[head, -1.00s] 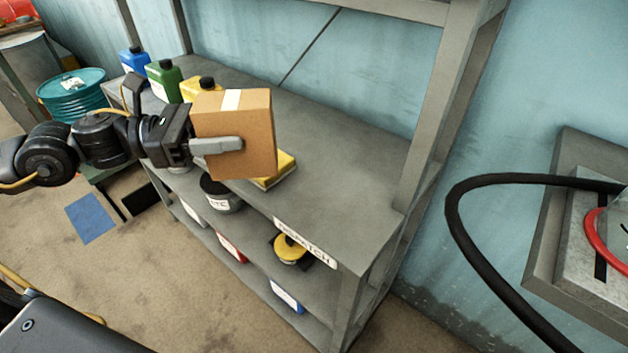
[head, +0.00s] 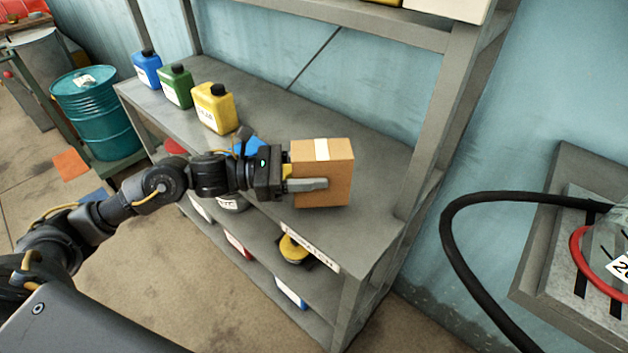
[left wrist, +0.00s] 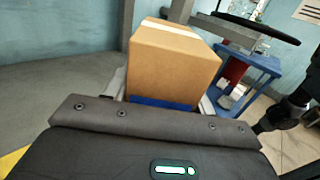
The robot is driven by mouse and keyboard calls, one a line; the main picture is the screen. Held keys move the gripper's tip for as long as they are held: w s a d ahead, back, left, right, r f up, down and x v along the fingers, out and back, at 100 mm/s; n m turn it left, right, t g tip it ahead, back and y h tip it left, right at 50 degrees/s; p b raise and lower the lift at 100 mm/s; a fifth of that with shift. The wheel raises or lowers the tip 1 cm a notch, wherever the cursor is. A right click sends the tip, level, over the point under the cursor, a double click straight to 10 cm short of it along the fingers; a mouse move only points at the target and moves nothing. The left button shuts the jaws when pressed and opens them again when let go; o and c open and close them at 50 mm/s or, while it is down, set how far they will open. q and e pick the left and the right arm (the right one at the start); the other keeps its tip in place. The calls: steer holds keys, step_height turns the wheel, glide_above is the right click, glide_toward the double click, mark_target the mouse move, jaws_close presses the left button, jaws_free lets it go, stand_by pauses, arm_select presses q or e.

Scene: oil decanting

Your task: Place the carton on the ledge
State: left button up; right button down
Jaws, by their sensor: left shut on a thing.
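The carton (head: 322,170) is a brown cardboard box with a pale tape strip on top. My left gripper (head: 308,184) is shut on it, with one grey finger along its near side. The carton is upright at the right part of the grey shelf ledge (head: 385,165), above the DISPATCH label (head: 312,250). I cannot tell whether its bottom touches the ledge. In the left wrist view the carton (left wrist: 172,65) sits between the fingers, its lower part hidden by the gripper body. My right gripper is not in view.
Blue (head: 147,68), green (head: 175,85) and yellow (head: 215,107) jugs stand on the ledge to the left. A shelf post (head: 436,110) rises right of the carton. A black hose (head: 455,250) loops further right. The ledge behind the carton is clear.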

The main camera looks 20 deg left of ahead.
arm_select(q)
steer(key=f, duration=0.2)
steer(key=f+p, duration=0.1)
steer(key=shift+w+d+f, duration=0.1)
steer(key=shift+w+d, duration=0.15)
steer(key=shift+d, duration=0.05)
steer(key=shift+f, duration=0.4)
steer(key=o, duration=0.8)
steer(key=shift+c, duration=0.2)
steer(key=o, duration=0.4)
steer(key=shift+s, duration=0.1)
steer(key=shift+r, duration=0.2)
steer(key=v, duration=0.2)
steer(key=b+v, duration=0.1)
steer(key=v, duration=0.1)
steer(key=b+v, duration=0.1)
steer(key=v, duration=0.1)
steer(key=shift+a+f, duration=0.1)
steer(key=shift+f, duration=0.3)
steer(key=shift+r+b+v, duration=0.15)
steer(key=shift+b+v, duration=0.15)
steer(key=shift+v, duration=1.15)
steer(key=shift+r+b+v, duration=0.15)
steer(key=shift+b+v, duration=0.15)
steer(key=shift+v, duration=1.2)
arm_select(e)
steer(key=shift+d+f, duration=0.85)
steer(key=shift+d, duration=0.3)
